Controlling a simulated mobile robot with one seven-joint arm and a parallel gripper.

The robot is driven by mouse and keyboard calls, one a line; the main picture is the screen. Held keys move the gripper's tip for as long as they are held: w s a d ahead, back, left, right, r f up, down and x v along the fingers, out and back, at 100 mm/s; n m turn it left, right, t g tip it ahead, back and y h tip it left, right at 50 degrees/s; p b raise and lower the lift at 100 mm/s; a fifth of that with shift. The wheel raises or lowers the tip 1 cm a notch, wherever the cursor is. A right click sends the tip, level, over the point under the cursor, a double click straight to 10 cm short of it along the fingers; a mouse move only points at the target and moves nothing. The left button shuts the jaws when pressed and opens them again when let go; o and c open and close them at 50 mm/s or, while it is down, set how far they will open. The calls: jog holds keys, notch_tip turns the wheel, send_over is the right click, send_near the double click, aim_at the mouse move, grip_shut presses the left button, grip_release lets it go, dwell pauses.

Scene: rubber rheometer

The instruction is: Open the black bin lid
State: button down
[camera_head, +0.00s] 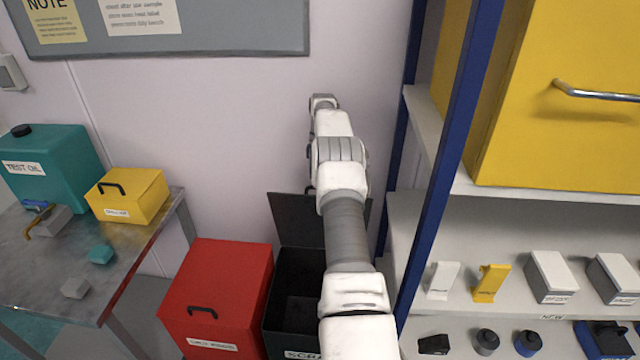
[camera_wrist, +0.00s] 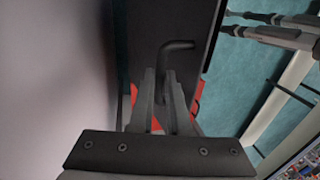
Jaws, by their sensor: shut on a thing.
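The black bin (camera_head: 297,292) stands on the floor beside the red bin, and its dark inside shows. Its black lid (camera_head: 300,220) is raised, standing roughly upright at the back of the bin. In the wrist view, the dark lid panel (camera_wrist: 145,40) fills the upper middle, with a bent black handle (camera_wrist: 178,47) on it. My gripper (camera_wrist: 161,76) is shut on this handle. In the head view my arm hides the gripper and the right part of the bin and lid.
The red bin (camera_head: 218,290), its lid down, is close on the left. A metal table (camera_head: 130,245) holds a teal can (camera_head: 60,165) and a yellow box (camera_head: 130,195). A shelf with a blue post (camera_head: 455,140) stands close on the right. The wall is behind.

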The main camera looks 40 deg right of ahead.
jog(key=shift+s+f, duration=0.15)
jog(key=shift+f, duration=0.3)
jog(key=c, duration=0.9)
grip_release()
jog(key=shift+d, duration=0.15)
jog(key=shift+r, duration=0.2)
jog(key=shift+r, duration=0.1)
jog(key=shift+r, duration=0.35)
notch_tip(320, 180, up, 3)
jog(key=shift+f+b, duration=0.1)
jog(key=shift+b, duration=0.4)
jog(key=s+d+r+b, duration=0.1)
jog(key=s+r, duration=0.1)
jog(key=s, duration=0.1)
jog(key=s+d+r+b, duration=0.1)
jog(key=s+d+r, duration=0.1)
jog(key=s+r, duration=0.1)
jog(key=s+d+r, duration=0.1)
jog(key=s+r, duration=0.1)
jog(key=s, duration=0.2)
jog(key=shift+s+d+r+b, duration=0.15)
jog(key=shift+s+d+b, duration=0.15)
jog(key=shift+b, duration=0.1)
